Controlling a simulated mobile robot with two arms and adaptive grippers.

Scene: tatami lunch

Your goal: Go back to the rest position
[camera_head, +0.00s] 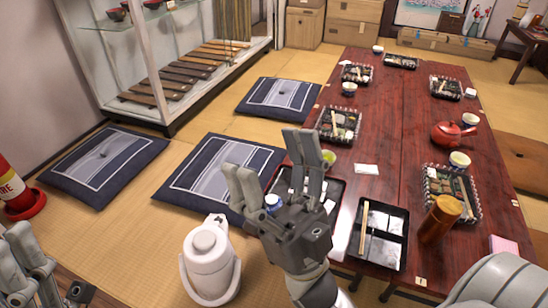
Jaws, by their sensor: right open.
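My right gripper (271,158) is in the middle of the view, its fingers spread apart and pointing up and away, with nothing between them. It hangs in front of the near left part of the dark red table (390,155) and hides part of a black tray (335,187). My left gripper (35,262) shows only partly in the lower left corner, over the floor. Its jaw opening is not clear, and I see no object in it.
Boxed lunches, cups and a red teapot (446,133) stand on the table. A black tray (383,232) and a brown cylinder (441,217) are near its front. A white pot (209,262) stands on the tatami.

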